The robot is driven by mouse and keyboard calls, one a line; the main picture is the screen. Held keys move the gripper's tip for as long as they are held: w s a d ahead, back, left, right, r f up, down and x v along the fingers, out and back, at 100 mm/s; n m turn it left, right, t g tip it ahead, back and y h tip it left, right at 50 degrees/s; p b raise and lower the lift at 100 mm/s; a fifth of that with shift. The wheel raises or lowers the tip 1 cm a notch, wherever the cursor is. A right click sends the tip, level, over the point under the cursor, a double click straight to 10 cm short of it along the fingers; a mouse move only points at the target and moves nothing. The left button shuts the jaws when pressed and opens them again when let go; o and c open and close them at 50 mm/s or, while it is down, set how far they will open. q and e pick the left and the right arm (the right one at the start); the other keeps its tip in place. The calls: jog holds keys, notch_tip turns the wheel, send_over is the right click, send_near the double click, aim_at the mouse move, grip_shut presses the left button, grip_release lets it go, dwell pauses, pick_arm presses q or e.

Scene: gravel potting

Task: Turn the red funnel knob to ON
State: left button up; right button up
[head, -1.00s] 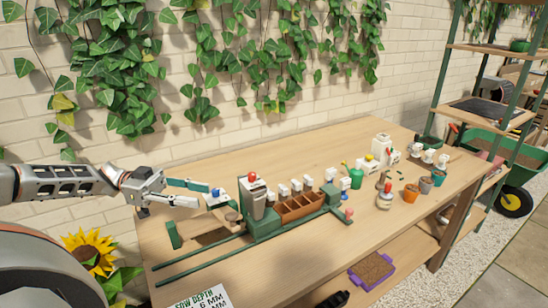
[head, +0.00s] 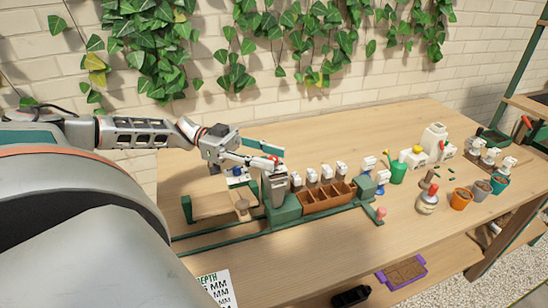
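The red funnel knob (head: 274,159) sits on top of the grey-white funnel (head: 275,187) that rises from the green seeder carriage. Only a small part of the knob shows. My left gripper (head: 278,158) is at the top of the funnel, with its two fingers apart and their tips at the knob. The green-edged finger passes behind the knob and the pale finger lies on the near side. I cannot tell whether either finger touches the knob. No ON marking can be read. My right gripper is not in view.
A brown compartment tray (head: 327,201) with several white dispensers behind it stands right of the funnel. A red ball handle (head: 381,212) is at the carriage's right end. The front tabletop has free room.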

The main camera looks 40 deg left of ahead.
pick_arm(q)
jog(key=shift+w+d, duration=0.25)
jog(key=shift+d, duration=0.4)
grip_shut()
